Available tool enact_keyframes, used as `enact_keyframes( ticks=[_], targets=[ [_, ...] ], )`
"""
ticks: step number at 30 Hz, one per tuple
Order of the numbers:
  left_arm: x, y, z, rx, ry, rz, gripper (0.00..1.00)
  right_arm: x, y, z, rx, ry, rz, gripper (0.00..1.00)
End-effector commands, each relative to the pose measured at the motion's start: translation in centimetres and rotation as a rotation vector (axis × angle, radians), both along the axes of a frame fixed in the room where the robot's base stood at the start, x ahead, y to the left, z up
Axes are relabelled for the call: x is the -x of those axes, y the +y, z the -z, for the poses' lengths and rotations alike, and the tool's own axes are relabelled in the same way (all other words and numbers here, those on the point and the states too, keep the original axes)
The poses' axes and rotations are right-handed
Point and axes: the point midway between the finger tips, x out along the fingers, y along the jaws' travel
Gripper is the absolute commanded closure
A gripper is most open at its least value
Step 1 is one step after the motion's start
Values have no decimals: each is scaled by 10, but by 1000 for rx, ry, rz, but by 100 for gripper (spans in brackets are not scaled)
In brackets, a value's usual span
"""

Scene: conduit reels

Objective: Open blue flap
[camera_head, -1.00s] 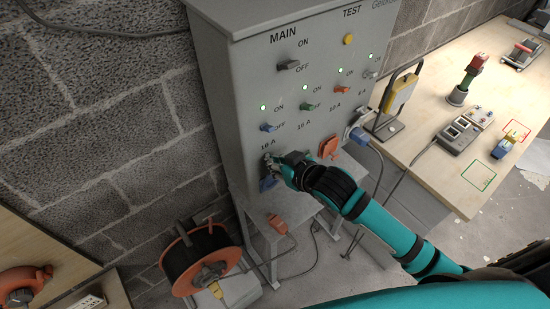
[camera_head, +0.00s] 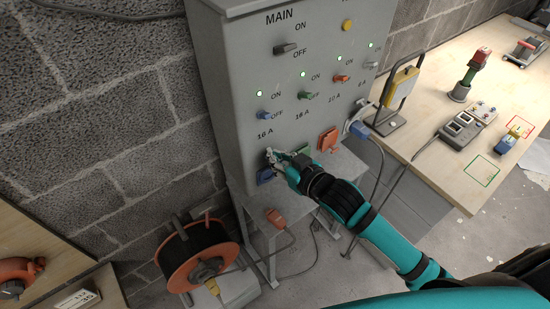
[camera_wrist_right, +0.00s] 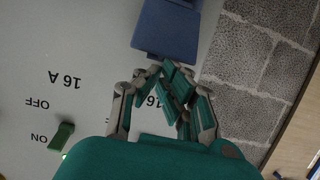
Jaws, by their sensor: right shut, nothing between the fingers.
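The blue flap (camera_head: 264,176) is on the lower left of the grey panel's front, under the left 16 A label, partly hidden by my right gripper (camera_head: 271,157). In the right wrist view the blue flap (camera_wrist_right: 166,28) is at the top and looks shut over its socket, though its hinge side is hard to make out. My right gripper (camera_wrist_right: 160,72) is shut and empty. Its fingertips are at the flap's near edge in that view; I cannot tell whether they touch. My left gripper is not in view.
A green socket (camera_head: 304,150) and an orange-red socket (camera_head: 328,140) sit right of the blue one. Above are switches, including a blue one (camera_head: 264,115). A cable reel (camera_head: 198,256) stands below left. A worktable (camera_head: 450,192) with tools is at right.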

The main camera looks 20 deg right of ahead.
Motion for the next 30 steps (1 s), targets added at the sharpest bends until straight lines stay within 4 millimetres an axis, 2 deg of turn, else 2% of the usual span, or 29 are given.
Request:
enact_keyframes(
  ticks=[1,6,9,12,30],
  targets=[
    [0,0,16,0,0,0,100,4,-1,13,-13,-28,1,100],
    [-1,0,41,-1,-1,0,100,14,-5,18,-55,-144,2,100],
    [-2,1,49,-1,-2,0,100,18,-7,19,-76,-203,3,100],
    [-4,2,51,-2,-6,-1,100,22,-8,18,-91,-249,1,100],
    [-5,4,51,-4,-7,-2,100,28,-10,21,-89,-245,0,100]
  ],
)
